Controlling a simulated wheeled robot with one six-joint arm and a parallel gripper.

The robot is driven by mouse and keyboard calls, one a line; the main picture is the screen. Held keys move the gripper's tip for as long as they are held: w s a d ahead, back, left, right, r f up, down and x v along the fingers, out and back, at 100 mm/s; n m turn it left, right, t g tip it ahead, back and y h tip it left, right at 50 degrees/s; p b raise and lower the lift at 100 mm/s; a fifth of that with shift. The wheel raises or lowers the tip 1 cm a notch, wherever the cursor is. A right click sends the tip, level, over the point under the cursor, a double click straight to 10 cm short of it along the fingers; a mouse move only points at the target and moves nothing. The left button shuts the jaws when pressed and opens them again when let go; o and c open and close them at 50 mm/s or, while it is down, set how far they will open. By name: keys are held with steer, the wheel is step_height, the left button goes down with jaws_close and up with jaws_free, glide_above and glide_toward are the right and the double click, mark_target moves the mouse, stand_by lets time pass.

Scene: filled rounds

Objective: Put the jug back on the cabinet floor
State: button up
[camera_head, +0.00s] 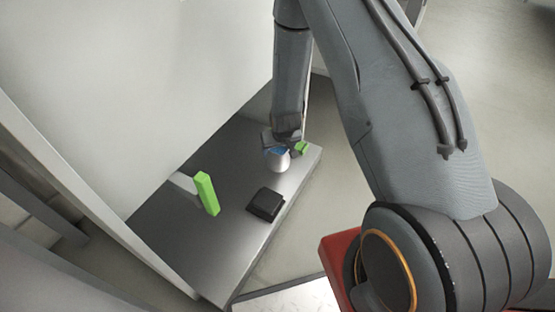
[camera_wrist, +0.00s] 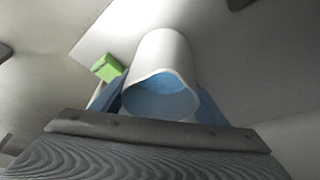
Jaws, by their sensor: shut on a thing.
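The jug (camera_head: 279,162) is a small white vessel with a blue inside, near the far right end of the grey cabinet floor (camera_head: 215,250). My gripper (camera_head: 283,146) reaches down from above and is shut on it near its rim. In the wrist view the white jug (camera_wrist: 166,58) lies between my blue fingers, its open mouth toward the camera. I cannot tell whether the jug's base touches the floor or hangs just above it.
A green block (camera_head: 206,193) stands on the cabinet floor with a white piece behind it. A black box (camera_head: 266,204) lies near the front edge. Another green thing (camera_head: 301,148) is beside my gripper. A pale wall (camera_head: 120,90) rises behind. The near floor end is bare.

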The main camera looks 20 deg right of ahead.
steer(key=shift+f+b, duration=0.75)
steer(key=shift+f, duration=1.05)
steer(key=shift+f, duration=0.1)
steer(key=o, duration=1.6)
steer(key=shift+c, duration=0.2)
steer(key=p+v, duration=0.5)
steer(key=v, duration=0.7)
steer(key=shift+p, duration=0.4)
